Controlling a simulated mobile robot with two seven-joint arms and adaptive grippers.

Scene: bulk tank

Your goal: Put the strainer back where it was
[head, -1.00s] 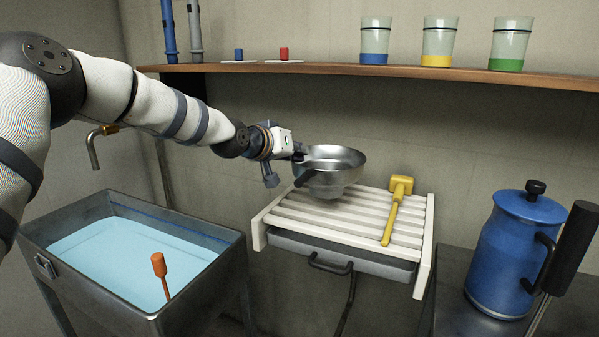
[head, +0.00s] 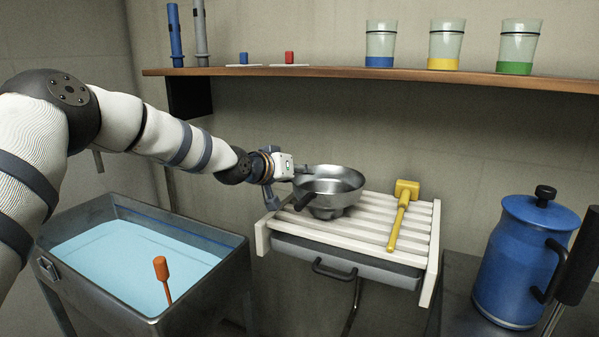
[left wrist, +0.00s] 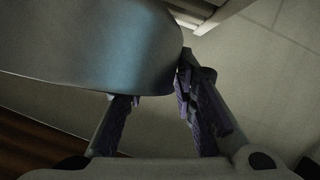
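The strainer (head: 345,184) is a grey metal bowl with a dark handle, at the left of the slatted white rack (head: 433,232). It is upright, and its narrow base is at or just above the slats; I cannot tell whether it touches. My left gripper (head: 303,171) is at the bowl's left rim and appears shut on it. In the left wrist view the bowl (left wrist: 90,45) fills the upper left and hides part of the contact with the gripper's fingers (left wrist: 160,85). A gap shows between the finger pads. My right gripper is not in view.
A yellow mallet (head: 402,215) lies on the rack, right of the strainer. A basin of blue liquid (head: 140,255) with an orange-topped stick (head: 160,268) is at lower left. A blue can (head: 520,260) stands at right. A shelf (head: 340,73) with cups runs above.

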